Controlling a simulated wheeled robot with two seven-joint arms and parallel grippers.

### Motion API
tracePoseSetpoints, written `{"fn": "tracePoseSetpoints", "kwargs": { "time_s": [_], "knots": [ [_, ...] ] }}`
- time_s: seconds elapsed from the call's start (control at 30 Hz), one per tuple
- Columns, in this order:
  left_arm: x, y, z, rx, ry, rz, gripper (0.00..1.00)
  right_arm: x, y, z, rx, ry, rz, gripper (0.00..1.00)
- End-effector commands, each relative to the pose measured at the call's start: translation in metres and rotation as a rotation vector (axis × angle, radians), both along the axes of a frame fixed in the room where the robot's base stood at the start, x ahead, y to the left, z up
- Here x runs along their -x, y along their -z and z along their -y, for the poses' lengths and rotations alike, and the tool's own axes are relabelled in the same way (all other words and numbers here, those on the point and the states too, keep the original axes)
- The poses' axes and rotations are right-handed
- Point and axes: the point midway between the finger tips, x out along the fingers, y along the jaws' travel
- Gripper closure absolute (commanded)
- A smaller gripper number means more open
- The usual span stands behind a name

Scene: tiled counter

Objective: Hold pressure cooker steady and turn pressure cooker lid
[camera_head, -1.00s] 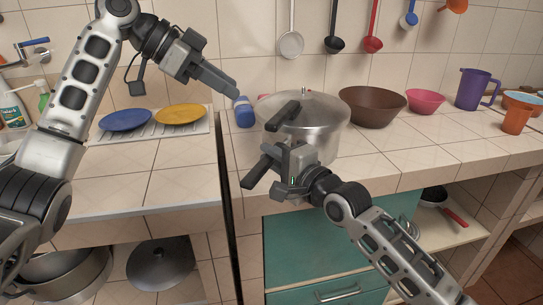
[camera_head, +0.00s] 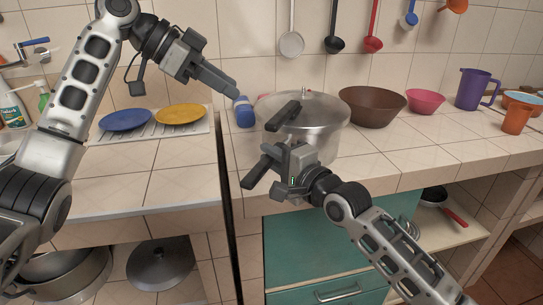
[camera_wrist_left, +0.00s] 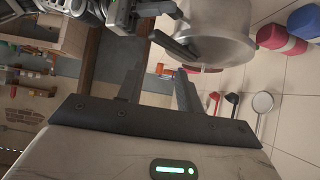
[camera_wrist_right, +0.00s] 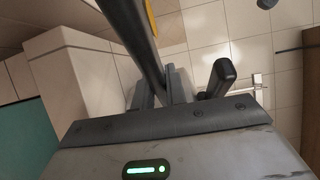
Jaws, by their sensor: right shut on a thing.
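The silver pressure cooker (camera_head: 325,146) stands upright near the counter's front edge, with its steel lid (camera_head: 322,108) on top. A black upper handle (camera_head: 283,116) and a black lower handle (camera_head: 257,172) point toward the lower left, apart from each other. My right gripper (camera_head: 290,158) is at the cooker's front and shut on the lower handle, which also runs between its fingers in the right wrist view (camera_wrist_right: 135,40). The upper handle shows beside those fingers (camera_wrist_right: 222,77). My left gripper (camera_head: 236,92) is open and empty, left of the cooker; its fingers stand apart in the left wrist view (camera_wrist_left: 158,90).
Ladles (camera_head: 334,43) hang behind. The right front counter is clear.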

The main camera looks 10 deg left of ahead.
Motion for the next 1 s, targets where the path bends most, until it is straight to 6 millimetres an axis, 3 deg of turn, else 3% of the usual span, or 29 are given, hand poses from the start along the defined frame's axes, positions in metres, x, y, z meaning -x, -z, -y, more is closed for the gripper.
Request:
{"fn": "tracePoseSetpoints", "kwargs": {
  "time_s": [0.1,0.23,0.27,0.43,0.6,0.8,1.0],
  "knots": [
    [0.000,0.000,0.000,0.000,0.000,0.000,0.64,0.000,0.001,0.001,0.001,0.001,-0.001,1.00],
    [-0.001,0.000,0.003,-0.009,-0.013,-0.017,0.97,0.000,0.001,0.001,0.001,0.001,-0.001,1.00],
    [-0.002,0.000,0.006,-0.017,-0.024,-0.029,1.00,0.000,0.001,0.001,0.001,0.001,-0.001,1.00],
    [-0.013,0.002,0.033,-0.121,-0.204,-0.187,1.00,0.000,0.001,0.001,0.001,0.001,0.000,1.00],
    [-0.028,0.001,0.054,-0.256,-0.544,-0.323,1.00,0.000,0.001,0.001,0.001,0.001,0.000,1.00],
    [-0.042,-0.009,0.056,-0.315,-0.902,-0.354,1.00,0.000,0.001,0.001,0.001,0.002,-0.001,1.00],
    [-0.046,-0.009,0.053,-0.318,-1.031,-0.349,1.00,0.000,0.001,0.001,0.001,0.002,-0.001,1.00]
  ]
}}
